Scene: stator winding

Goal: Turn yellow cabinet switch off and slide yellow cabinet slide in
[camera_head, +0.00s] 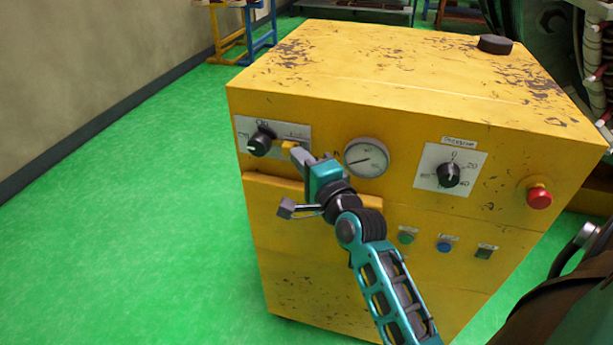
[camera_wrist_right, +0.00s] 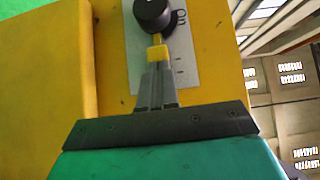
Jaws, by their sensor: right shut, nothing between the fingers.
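The yellow cabinet (camera_head: 400,75) stands in front of me. Its black switch knob (camera_head: 261,141) sits on a grey label plate at the upper left of the front face; the knob also shows at the top of the wrist view (camera_wrist_right: 153,14). My left gripper is not in view.
Right along the front are a gauge (camera_head: 366,158), a second black dial (camera_head: 448,174) and a red button (camera_head: 539,196). A yellow ledge (camera_head: 270,187) runs below the switch plate. Open green floor (camera_head: 130,190) lies left.

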